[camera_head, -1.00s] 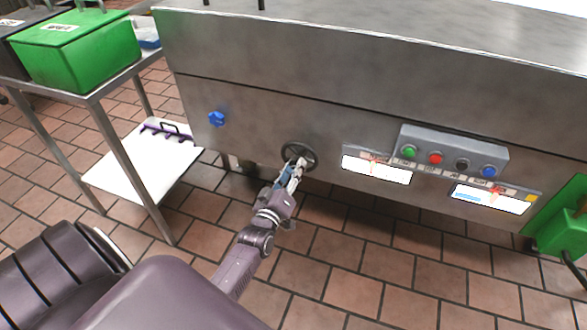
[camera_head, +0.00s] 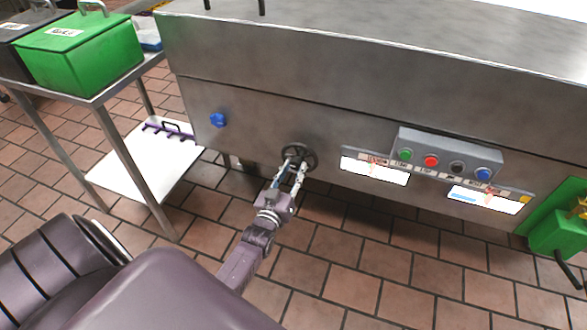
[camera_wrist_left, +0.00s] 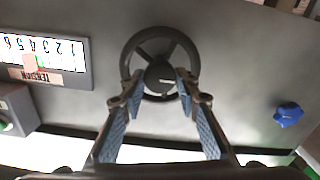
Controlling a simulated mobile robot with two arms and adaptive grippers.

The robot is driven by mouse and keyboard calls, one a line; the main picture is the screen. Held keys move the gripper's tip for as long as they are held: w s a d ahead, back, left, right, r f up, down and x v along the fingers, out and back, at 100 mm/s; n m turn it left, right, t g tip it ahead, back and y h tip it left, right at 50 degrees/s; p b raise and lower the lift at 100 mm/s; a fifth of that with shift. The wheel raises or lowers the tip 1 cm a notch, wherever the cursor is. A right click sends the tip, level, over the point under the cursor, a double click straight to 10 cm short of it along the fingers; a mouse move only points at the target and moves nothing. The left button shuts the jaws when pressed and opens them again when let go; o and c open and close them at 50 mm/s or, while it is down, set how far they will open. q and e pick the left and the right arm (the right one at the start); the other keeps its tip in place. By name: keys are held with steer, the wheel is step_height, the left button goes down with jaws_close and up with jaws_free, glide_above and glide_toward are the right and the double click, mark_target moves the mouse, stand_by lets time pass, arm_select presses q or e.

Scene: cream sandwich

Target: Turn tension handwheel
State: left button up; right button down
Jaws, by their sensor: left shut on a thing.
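The tension handwheel (camera_head: 299,158) is a dark, spoked wheel low on the steel machine front. My left gripper (camera_head: 293,157) reaches it from below. In the left wrist view the handwheel (camera_wrist_left: 160,40) is large, and my left gripper's blue-padded fingers (camera_wrist_left: 159,86) lie on either side of its hub, across the lower rim. The gripper is shut on the wheel, with its fingers still well apart. A display marked TENSION (camera_wrist_left: 45,60) shows upside down beside the wheel, with a numbered scale and a small red mark. My right gripper is out of view.
A blue knob (camera_head: 218,120) sits left of the wheel. A button box (camera_head: 447,153) and two lit displays are to the right. A steel cart with a green bin (camera_head: 80,52) stands at the left. Tiled floor lies below the machine.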

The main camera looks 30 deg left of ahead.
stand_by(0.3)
arm_select(q)
steer(key=o, duration=1.2)
steer(key=shift+c, duration=0.2)
steer(key=v, duration=1.2)
steer(key=shift+f, duration=0.1)
